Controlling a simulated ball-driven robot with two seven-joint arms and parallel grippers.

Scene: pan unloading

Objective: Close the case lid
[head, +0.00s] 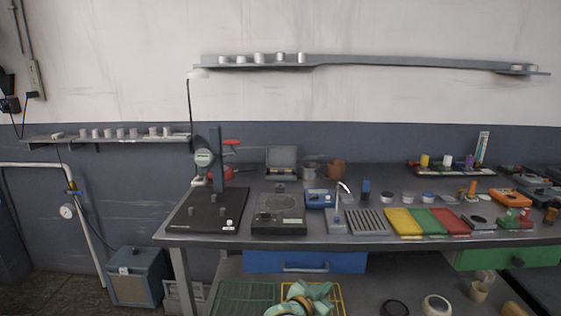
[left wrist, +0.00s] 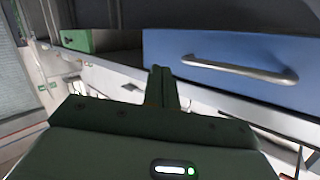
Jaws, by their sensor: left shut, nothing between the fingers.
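A small grey case (head: 282,175) stands at the back of the workbench, left of the middle, in the head view. Its lid (head: 282,155) is raised, standing nearly upright. My left gripper (head: 322,288), teal, is low at the bottom of the head view, in front of and below the bench edge, well apart from the case. In the left wrist view its fingers (left wrist: 161,88) are shut and empty, close to the blue drawer. The case is not in the left wrist view. My right gripper is in neither view.
The blue drawer (head: 270,262) with a metal handle (left wrist: 240,70) is under the bench front. A scale (head: 279,228), a dial gauge stand (head: 216,150) and a blue box (head: 319,199) stand in front of or beside the case. Cups (head: 337,169) stand right of it.

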